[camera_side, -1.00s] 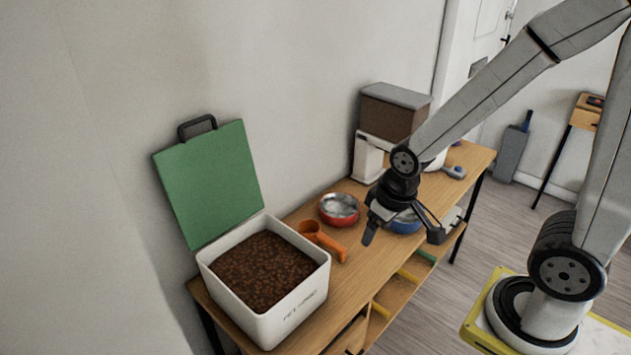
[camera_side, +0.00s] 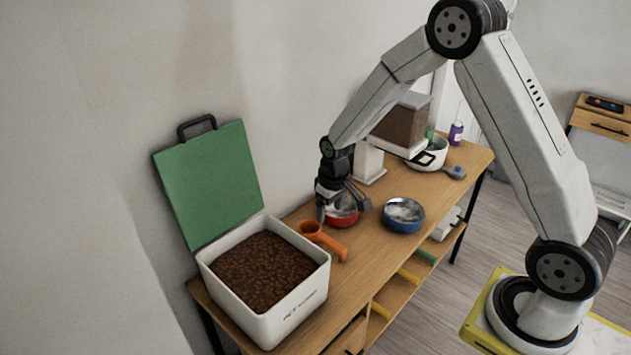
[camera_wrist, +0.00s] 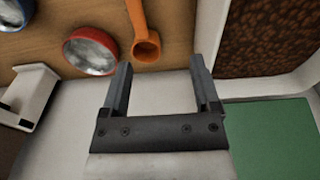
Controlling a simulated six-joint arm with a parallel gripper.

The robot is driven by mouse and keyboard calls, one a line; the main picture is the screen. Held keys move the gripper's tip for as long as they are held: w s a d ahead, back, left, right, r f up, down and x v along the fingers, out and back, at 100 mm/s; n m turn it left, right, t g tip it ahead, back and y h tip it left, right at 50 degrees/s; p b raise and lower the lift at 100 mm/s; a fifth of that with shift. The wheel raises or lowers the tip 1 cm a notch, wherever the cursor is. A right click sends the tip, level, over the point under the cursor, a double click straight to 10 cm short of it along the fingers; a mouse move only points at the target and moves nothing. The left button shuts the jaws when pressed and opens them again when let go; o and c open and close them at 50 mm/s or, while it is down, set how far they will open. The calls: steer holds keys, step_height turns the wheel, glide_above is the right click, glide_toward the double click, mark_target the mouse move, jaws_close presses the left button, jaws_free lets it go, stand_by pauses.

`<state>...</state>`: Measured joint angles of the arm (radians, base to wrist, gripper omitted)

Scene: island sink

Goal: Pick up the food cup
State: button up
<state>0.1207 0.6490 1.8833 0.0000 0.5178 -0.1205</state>
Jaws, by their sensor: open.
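The orange food cup (camera_side: 322,240) is a scoop with a handle, lying on the wooden table just right of the white food bin. In the wrist view the food cup (camera_wrist: 145,42) lies beyond my fingertips, its round bowl end nearest them and its handle reaching to the top edge. My gripper (camera_side: 343,212) is open and empty, above the table by the red bowl, behind the cup in the side view. In the wrist view my gripper (camera_wrist: 158,68) has its two fingers apart with nothing between them.
The white bin (camera_side: 288,318) full of brown kibble has its green lid (camera_side: 208,183) standing open against the wall. A red bowl (camera_side: 343,222) is partly hidden by my gripper. A blue bowl (camera_side: 403,228) stands to the right. A feeder (camera_side: 398,125) stands behind.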

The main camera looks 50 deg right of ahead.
steer(key=g, duration=0.1)
glide_above(323, 236)
step_height(323, 236, down, 11)
steer(key=shift+d+r, duration=0.15)
steer(key=shift+f, duration=1.3)
steer(key=shift+f, duration=0.15)
steer(key=shift+s+f, duration=0.1)
steer(key=shift+f, duration=2.35)
jaws_close()
